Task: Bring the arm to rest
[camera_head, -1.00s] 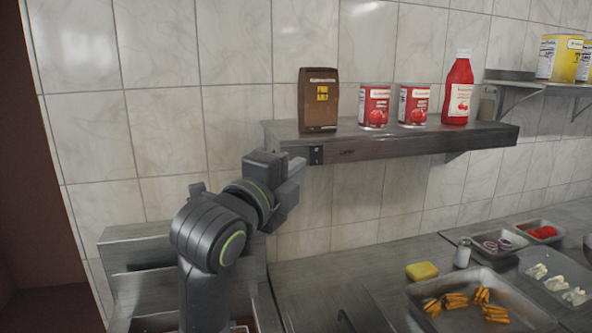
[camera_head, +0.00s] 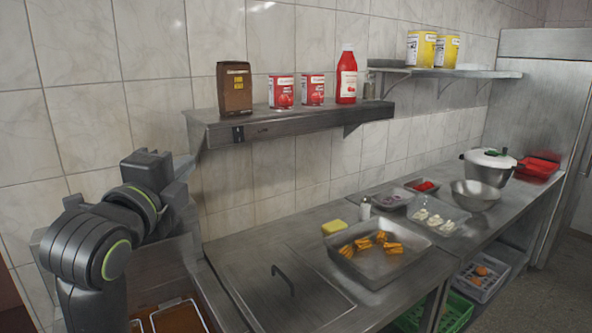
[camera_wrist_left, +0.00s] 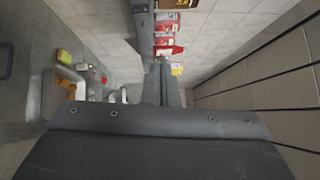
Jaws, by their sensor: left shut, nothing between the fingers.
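My left arm comes in at the left of the head view, bent, with its left gripper (camera_head: 182,168) raised just below and left of the wall shelf's near end. The gripper also shows in the left wrist view (camera_wrist_left: 160,66), where its fingers are together with nothing between them. It appears apart from the shelf. My right gripper is in neither view.
The wall shelf (camera_head: 330,115) holds a brown bag (camera_head: 234,90), two red cans and a red bottle (camera_head: 346,75). Below, the steel counter (camera_head: 245,262) carries a tray of orange pieces (camera_head: 372,268), a yellow sponge (camera_head: 333,228) and a pot (camera_head: 490,165).

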